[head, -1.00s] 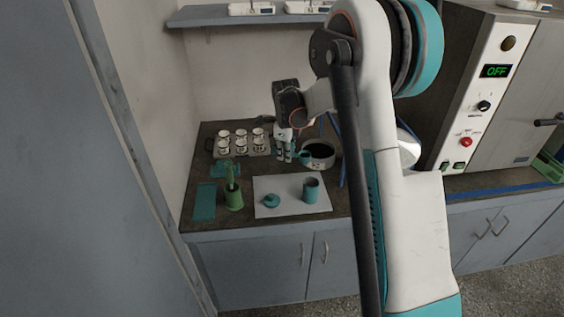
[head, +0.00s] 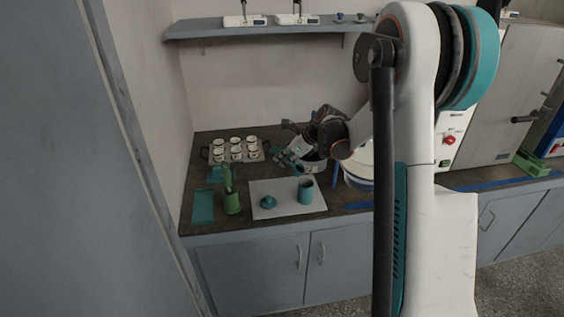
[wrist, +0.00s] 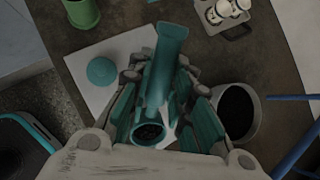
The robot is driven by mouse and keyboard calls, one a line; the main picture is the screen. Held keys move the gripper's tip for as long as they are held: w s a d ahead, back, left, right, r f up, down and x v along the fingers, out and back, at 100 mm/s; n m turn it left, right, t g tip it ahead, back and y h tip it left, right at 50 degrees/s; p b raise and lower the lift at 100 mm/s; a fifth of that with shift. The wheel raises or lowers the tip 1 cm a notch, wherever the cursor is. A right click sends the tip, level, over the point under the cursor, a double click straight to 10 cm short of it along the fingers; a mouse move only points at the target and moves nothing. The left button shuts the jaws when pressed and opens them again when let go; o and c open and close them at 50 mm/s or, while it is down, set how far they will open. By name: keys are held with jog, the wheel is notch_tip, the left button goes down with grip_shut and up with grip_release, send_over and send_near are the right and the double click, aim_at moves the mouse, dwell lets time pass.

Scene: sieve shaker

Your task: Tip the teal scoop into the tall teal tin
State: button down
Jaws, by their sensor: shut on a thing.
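My gripper (head: 286,158) is shut on the teal scoop (wrist: 167,58), whose handle runs up between the fingers in the wrist view. In the head view the fingers are beside the round pan and behind the white sheet, apart from the tin. The tall teal tin (head: 306,191) stands upright on the right part of the white sheet (head: 286,212).
The round pan (wrist: 251,132) with dark contents is right of the gripper in the wrist view. A green cup (head: 232,204) and a teal mat (head: 203,206) are at the left. A rack of several white cups (head: 236,158) stands at the back left. A shelf (head: 290,31) hangs above.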

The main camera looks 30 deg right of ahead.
jog(key=shift+s+d+r+t, duration=0.2)
jog(key=shift+d+t, duration=0.1)
jog(key=shift+t, duration=0.1)
jog(key=t+y+b, duration=0.1)
jog(key=s+d+t+y+b, duration=0.1)
jog(key=shift+r+m+b, duration=0.3)
jog(key=s+t+y+b, duration=0.1)
jog(key=b, duration=0.1)
jog(key=d+t+y+b, duration=0.1)
jog(key=t+b, duration=0.1)
jog(key=shift+s+d+r+b, duration=0.25)
jog(key=shift+s+r+b, duration=0.05)
jog(key=shift+s+r, duration=0.1)
jog(key=shift+s+d+m+t+y+b, duration=0.35)
jog(key=shift+s+t+y+b, duration=0.1)
jog(key=shift+t+y+b, duration=0.25)
jog(key=shift+s+d+t+y, duration=0.45)
jog(key=shift+d+t, duration=0.1)
jog(key=shift+t, duration=0.15)
jog(key=shift+s+d+m+t+y, duration=0.3)
jog(key=shift+s+d+t+y, duration=0.2)
jog(key=shift+t, duration=0.35)
jog(key=shift+s+d+m+t+y, duration=0.25)
jog(key=shift+s+d+t+y, duration=0.15)
jog(key=shift+s+t, duration=0.35)
jog(key=shift+w, duration=0.1)
